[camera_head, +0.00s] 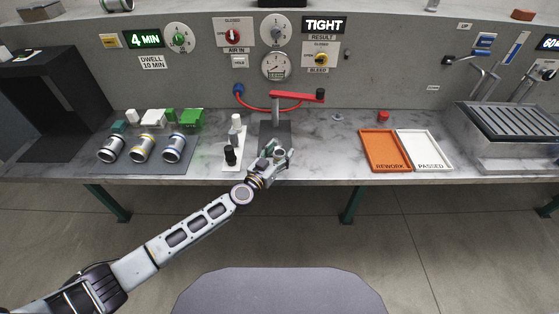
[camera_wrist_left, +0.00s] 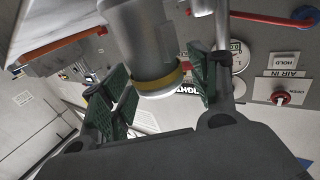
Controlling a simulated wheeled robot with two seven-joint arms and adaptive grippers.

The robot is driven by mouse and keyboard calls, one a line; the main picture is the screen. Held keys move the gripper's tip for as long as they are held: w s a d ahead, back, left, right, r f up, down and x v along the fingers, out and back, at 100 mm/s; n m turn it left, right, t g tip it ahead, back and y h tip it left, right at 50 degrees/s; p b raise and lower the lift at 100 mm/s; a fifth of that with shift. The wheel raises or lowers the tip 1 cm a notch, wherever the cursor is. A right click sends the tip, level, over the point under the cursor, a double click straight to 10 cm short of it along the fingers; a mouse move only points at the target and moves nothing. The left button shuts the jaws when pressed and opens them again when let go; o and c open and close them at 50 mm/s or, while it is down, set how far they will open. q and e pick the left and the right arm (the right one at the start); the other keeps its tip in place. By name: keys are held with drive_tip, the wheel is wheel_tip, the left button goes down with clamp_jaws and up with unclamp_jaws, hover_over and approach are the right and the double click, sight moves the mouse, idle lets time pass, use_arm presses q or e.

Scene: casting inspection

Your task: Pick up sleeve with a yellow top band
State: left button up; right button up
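My left gripper (camera_head: 277,157) is over the front of the bench, by the dark test stand (camera_head: 275,130). In the left wrist view, a grey metal sleeve with a yellow band (camera_wrist_left: 155,60) lies between the green finger pads of my left gripper (camera_wrist_left: 162,95). The pads are close to its sides; I cannot tell if they grip it. In the head view the gripper mostly hides what is between its fingers. Another sleeve with a yellow band (camera_head: 142,149) lies on the dark mat (camera_head: 180,169), between two other sleeves (camera_head: 110,149) (camera_head: 174,148). My right gripper is not in view.
A red clamp arm (camera_head: 297,95) stands above the test stand. A white plate with black and white pegs (camera_head: 233,160) is just left of my gripper. Green and white blocks (camera_head: 190,118) stand behind the mat. Orange (camera_head: 385,165) and white trays (camera_head: 425,163) lie right.

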use_arm(q)
drive_tip(key=c, duration=1.1)
drive_tip(key=shift+r, duration=0.2)
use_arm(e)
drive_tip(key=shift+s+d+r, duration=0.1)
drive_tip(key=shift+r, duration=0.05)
use_arm(q)
drive_tip(key=shift+r+p, duration=0.8)
drive_tip(key=shift+r, duration=0.1)
wheel_tip(320, 180, up, 3)
drive_tip(key=shift+f+p, duration=0.1)
drive_tip(key=shift+p, duration=1.05)
drive_tip(key=shift+r+p, duration=0.55)
drive_tip(key=shift+r, duration=0.2)
wheel_tip(320, 180, up, 4)
drive_tip(key=shift+f+p, duration=0.15)
drive_tip(key=shift+p, duration=1.1)
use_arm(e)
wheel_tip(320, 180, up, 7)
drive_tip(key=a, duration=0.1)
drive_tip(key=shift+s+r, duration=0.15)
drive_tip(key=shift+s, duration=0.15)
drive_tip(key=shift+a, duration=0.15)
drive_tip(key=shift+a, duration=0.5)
